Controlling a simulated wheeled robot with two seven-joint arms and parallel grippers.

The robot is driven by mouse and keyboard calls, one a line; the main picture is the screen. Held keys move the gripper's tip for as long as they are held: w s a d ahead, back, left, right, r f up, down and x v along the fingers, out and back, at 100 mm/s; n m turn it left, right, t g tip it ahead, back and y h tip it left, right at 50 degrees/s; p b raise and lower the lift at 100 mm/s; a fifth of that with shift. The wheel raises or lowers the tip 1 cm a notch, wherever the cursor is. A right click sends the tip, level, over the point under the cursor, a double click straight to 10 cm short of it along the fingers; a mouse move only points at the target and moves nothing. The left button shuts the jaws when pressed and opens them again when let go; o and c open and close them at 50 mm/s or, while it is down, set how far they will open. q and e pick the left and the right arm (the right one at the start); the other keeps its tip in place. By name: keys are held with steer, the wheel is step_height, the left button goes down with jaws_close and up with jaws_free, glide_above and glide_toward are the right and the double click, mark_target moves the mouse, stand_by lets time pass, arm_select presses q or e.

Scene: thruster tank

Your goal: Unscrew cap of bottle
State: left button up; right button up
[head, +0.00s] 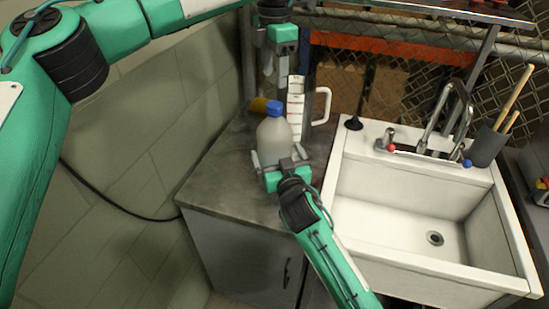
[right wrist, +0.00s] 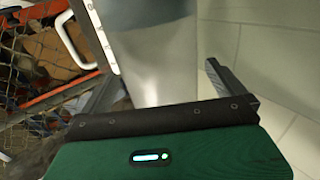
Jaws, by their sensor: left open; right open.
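The bottle (head: 273,141) is pale and translucent with a blue cap (head: 274,108) on top. It stands upright on the grey counter near the sink. My right gripper (head: 281,162) is open low at the bottle, with its fingers to either side of the body. In the right wrist view the bottle (right wrist: 155,60) rises between the two spread fingers, with visible room beside them; its cap is out of that view. My left gripper (head: 276,62) is open and points down above and behind the bottle, apart from the cap.
A white measuring jug (head: 297,100) with a handle stands just behind the bottle. The counter's front left (head: 225,185) is clear.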

steer(key=x, duration=0.4)
arm_select(q)
steer(key=shift+s, duration=0.1)
arm_select(e)
steer(key=shift+s, duration=0.1)
